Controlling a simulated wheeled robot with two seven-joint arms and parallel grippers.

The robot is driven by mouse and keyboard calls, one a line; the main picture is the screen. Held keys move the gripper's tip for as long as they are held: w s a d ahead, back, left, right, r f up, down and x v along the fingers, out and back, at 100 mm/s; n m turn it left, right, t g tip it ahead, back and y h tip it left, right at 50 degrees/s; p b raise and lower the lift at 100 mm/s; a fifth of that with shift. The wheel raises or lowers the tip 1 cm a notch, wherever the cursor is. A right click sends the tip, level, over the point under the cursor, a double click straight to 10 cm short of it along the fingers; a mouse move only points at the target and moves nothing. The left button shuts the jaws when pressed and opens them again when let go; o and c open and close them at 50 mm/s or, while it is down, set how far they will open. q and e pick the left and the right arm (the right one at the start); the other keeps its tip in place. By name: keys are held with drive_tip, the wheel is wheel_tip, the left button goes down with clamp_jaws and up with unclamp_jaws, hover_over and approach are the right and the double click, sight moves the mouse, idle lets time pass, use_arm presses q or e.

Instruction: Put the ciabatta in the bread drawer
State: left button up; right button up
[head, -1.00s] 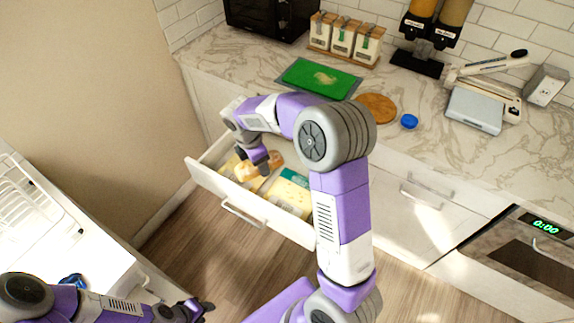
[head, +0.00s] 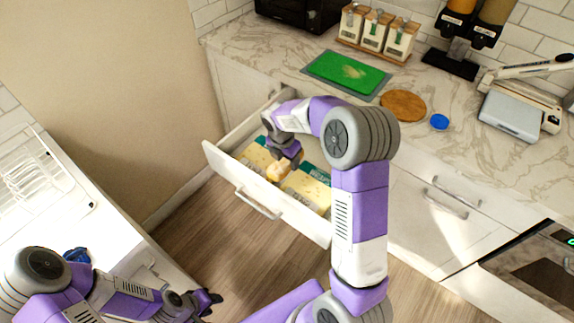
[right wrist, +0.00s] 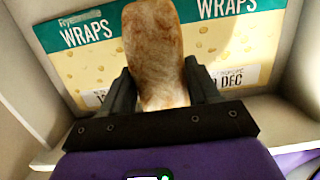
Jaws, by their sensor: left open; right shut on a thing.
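The ciabatta (right wrist: 153,45), a pale brown loaf, is held between the fingers of my right gripper (right wrist: 158,88) in the right wrist view. In the head view the ciabatta (head: 278,172) and my right gripper (head: 285,157) are over the open bread drawer (head: 240,190). Packs of wraps lie in the drawer behind the loaf; whether the loaf touches them I cannot tell. My right arm hides part of the drawer. My left gripper (head: 212,299) is open and empty at the lower left, away from the drawer.
Two wraps packs (right wrist: 75,65) (right wrist: 235,45) lie side by side in the drawer. On the counter are a green cutting board (head: 345,71), a round wooden board (head: 403,105) and a blue lid (head: 439,122). A white dish rack (head: 30,180) stands at the left.

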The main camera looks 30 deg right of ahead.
sight(286, 166)
drive_tip(key=shift+f, duration=1.35)
drive_tip(key=shift+f+b, duration=0.5)
drive_tip(key=shift+f, duration=0.15)
drive_tip(key=o, duration=1.1)
drive_tip(key=shift+c, duration=0.2)
drive_tip(key=shift+r, duration=0.15)
drive_tip(key=r+p, duration=0.1)
drive_tip(key=r, duration=0.3)
drive_tip(key=a+r+p, duration=0.1)
drive_tip(key=r, duration=0.3)
drive_tip(key=r+p, duration=0.2)
drive_tip(key=r, duration=0.2)
drive_tip(key=shift+s+a, duration=0.25)
drive_tip(key=shift+a+r, duration=0.1)
drive_tip(key=shift+r, duration=0.35)
